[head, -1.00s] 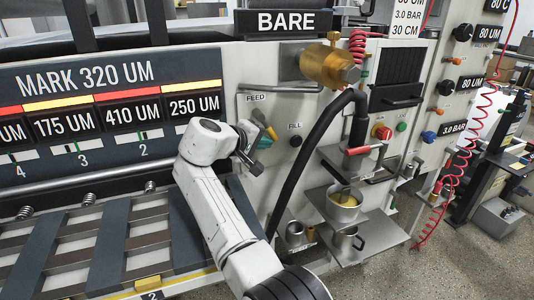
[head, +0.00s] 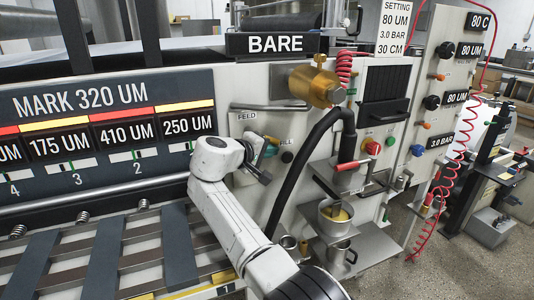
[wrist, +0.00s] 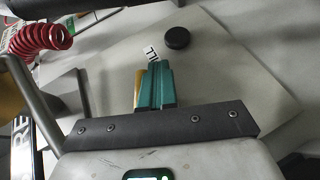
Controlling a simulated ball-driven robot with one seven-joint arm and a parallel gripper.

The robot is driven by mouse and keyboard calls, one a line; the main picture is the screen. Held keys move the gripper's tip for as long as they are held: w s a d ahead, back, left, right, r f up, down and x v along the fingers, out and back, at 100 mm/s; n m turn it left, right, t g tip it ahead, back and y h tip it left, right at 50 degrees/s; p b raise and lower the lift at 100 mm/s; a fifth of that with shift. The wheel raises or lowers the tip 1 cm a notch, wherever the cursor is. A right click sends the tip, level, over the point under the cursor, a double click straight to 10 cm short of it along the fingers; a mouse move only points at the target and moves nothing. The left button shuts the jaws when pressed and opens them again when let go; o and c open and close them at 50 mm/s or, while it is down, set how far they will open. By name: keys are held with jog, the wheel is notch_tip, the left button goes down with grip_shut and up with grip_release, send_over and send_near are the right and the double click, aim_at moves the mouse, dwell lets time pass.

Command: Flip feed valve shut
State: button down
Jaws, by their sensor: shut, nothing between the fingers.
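The feed valve is on the cream panel under the FEED label (head: 246,116). A small yellow piece that looks like its handle (head: 273,141) shows just beyond my fingers in the head view. In the wrist view the yellow handle (wrist: 138,88) lies along the left side of my fingers, very close or touching. My gripper (head: 270,149) has teal fingers and is at the panel, left of the FILL button. In the wrist view my gripper (wrist: 157,66) is shut with nothing between its fingers. The valve's body and pivot are hidden behind my gripper.
The black FILL button (head: 287,157) is just right of my fingers. A metal bar (head: 275,107) runs above. A shelf with a pot (head: 336,213) stands lower right.

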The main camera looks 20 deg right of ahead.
jog(key=shift+r+h, duration=0.2)
jog(key=shift+h, duration=0.1)
dwell(0.6)
jog(key=v, duration=1)
jog(key=shift+s+a, duration=0.25)
